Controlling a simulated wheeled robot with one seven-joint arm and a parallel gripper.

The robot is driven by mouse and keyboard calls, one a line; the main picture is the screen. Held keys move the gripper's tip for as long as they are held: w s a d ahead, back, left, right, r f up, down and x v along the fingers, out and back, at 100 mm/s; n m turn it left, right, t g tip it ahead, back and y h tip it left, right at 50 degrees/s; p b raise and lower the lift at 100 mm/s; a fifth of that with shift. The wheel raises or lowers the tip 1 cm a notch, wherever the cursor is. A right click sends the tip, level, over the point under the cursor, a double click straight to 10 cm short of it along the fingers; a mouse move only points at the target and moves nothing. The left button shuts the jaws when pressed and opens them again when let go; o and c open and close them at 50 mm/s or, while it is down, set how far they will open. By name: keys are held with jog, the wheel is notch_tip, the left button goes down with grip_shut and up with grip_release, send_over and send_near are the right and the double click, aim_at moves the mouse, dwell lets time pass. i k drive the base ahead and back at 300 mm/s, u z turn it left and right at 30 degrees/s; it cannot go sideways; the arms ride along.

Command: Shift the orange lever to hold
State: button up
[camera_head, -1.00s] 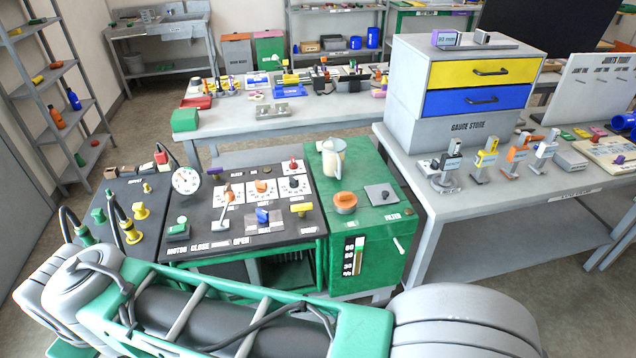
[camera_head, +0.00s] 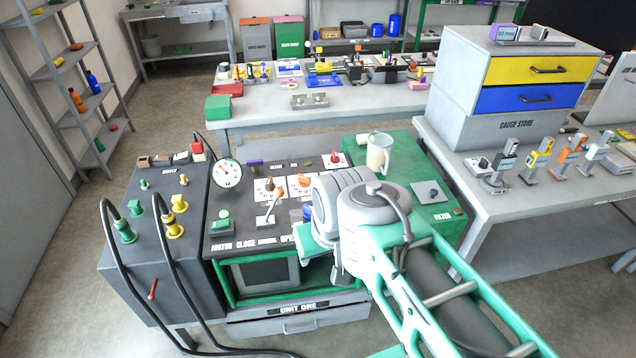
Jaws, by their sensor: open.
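The dark control panel (camera_head: 246,196) is left of my arm. Small orange-tipped controls stand on its white plates. One orange control (camera_head: 304,181) is just left of my arm's rounded grey end. A thin silver-stemmed lever (camera_head: 271,207) leans up and right from a nearer plate. Its tip overlaps an orange-brown part, and I cannot tell whether that belongs to it. The hold marking is too small to make out. My arm's wrist and forearm cover the panel's right part. My gripper's fingers cannot be made out; they are hidden by or beyond the arm.
A blue lever (camera_head: 308,213) is partly hidden beside my arm. A round gauge (camera_head: 227,173) and a green button (camera_head: 222,220) stand at the panel's left. Cables rise from yellow and green fittings. A clear jug (camera_head: 379,152) stands on the green filter cabinet (camera_head: 440,218).

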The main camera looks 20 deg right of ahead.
aim_at(280, 192)
jog(key=z, duration=0.75)
jog(key=i, duration=0.55)
jog(key=u, duration=2.2)
